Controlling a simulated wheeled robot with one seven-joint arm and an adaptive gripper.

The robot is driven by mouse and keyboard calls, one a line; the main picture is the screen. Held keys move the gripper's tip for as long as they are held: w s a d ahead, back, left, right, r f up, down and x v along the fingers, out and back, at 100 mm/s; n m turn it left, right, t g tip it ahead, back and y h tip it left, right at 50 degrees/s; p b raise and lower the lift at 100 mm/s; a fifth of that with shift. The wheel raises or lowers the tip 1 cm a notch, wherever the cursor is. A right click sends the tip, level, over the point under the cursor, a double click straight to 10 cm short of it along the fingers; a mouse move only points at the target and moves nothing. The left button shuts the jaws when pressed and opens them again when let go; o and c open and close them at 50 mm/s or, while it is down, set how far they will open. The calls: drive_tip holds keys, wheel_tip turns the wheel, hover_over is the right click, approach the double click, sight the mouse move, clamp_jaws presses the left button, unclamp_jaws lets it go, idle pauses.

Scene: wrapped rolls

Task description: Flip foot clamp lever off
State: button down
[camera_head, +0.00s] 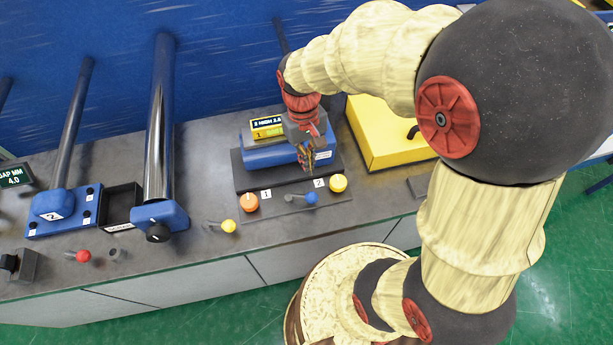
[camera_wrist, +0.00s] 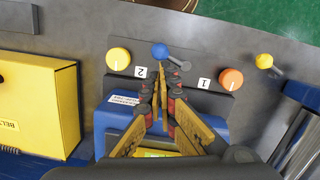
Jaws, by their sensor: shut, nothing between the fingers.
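A blue-ball lever (camera_head: 312,198) sits on a dark panel between an orange knob (camera_head: 249,202) and a yellow knob (camera_head: 338,183). Its ball points right in the head view; it also shows in the wrist view (camera_wrist: 160,50). A yellow-ball lever (camera_head: 228,225) and a red-ball lever (camera_head: 83,256) lie further left on the counter. No readable label tells which is the foot clamp lever. My gripper (camera_head: 307,168) is shut and empty, pointing down behind the blue-ball lever. In the wrist view its fingertips (camera_wrist: 163,80) appear just short of the blue ball, apparently not touching.
A blue block with a yellow display (camera_head: 268,127) stands behind the panel, close to my gripper. A yellow box (camera_head: 385,135) is to the right. Blue-ended metal posts (camera_head: 159,130) stand left. The counter's front strip (camera_head: 300,238) is clear.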

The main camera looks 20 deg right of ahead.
drive_tip(key=shift+n+g, duration=0.4)
drive_tip(key=shift+g, duration=0.1)
drive_tip(key=w+f, duration=0.2)
drive_tip(key=w, duration=0.1)
drive_tip(key=w+f, duration=0.1)
drive_tip(key=shift+w+d, duration=0.2)
drive_tip(key=shift+w, duration=0.05)
drive_tip(key=b+x, duration=0.1)
drive_tip(key=x, duration=0.9)
drive_tip(key=shift+d+b, duration=0.1)
drive_tip(key=shift+b, duration=0.25)
